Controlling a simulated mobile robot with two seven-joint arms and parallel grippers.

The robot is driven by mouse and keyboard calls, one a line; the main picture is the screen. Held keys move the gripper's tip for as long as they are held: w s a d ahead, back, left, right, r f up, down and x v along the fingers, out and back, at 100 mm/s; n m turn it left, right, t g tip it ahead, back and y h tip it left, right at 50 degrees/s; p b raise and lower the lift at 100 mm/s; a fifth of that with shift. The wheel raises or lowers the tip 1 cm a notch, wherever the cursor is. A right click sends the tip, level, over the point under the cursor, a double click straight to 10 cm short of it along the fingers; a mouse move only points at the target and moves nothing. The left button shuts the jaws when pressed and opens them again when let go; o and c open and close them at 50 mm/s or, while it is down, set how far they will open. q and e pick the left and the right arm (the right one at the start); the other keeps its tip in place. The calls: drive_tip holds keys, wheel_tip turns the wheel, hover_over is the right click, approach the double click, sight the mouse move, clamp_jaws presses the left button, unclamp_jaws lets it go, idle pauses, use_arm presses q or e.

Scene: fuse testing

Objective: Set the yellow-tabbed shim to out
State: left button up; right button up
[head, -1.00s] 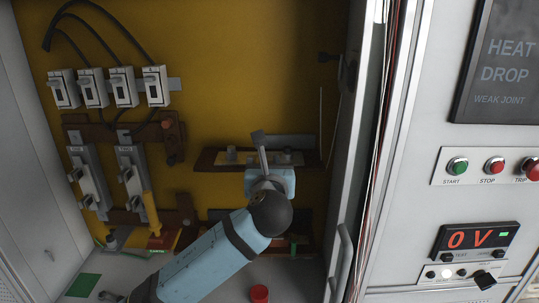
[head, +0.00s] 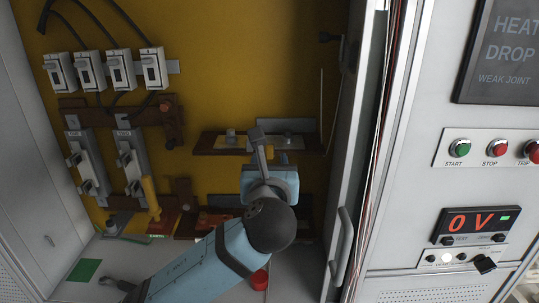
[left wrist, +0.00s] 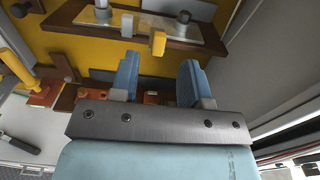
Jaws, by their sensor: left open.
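The yellow-tabbed shim shows as a small yellow tab (left wrist: 158,43) at the upper bar joint in the left wrist view. It also shows beside my gripper finger in the head view (head: 270,152). The metal bar (left wrist: 95,17) with round posts lies on a brown support (head: 214,144). My left gripper (left wrist: 158,76) is open and empty. Its two blue fingers stand apart, below the tab in the wrist view, with the tab roughly between them. The tab looks clear of the fingers there. The shim's inner part is hidden. My right gripper is not in view.
A lower brown support with red parts (head: 213,219) lies behind my arm. A yellow handle (head: 150,195) stands at left, below grey fuse holders (head: 132,165). A red cap (head: 260,280) sits on the cabinet floor. The cabinet's door frame (head: 358,150) bounds the right side.

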use_arm(q)
drive_tip(key=s, duration=0.6)
drive_tip(key=shift+s+b, duration=0.3)
drive_tip(key=shift+s, duration=0.05)
drive_tip(key=s+a+f+n+g+h+p, duration=0.1)
drive_tip(key=a+f+n+g+h, duration=0.15)
drive_tip(key=f+n, duration=0.8)
drive_tip(key=s+a+f+n+g+h+p, duration=0.1)
drive_tip(key=a+f+n+g, duration=0.3)
drive_tip(key=f, duration=1.1)
drive_tip(key=s+a+f+n, duration=0.6)
drive_tip(key=s+f+n, duration=0.3)
drive_tip(key=s+a+f+n+p, duration=0.1)
drive_tip(key=s+a+f+n, duration=0.6)
drive_tip(key=s+f+n, duration=0.2)
drive_tip(key=shift+a+p, duration=0.15)
drive_tip(key=shift+p, duration=0.15)
drive_tip(key=shift+n+g, duration=0.25)
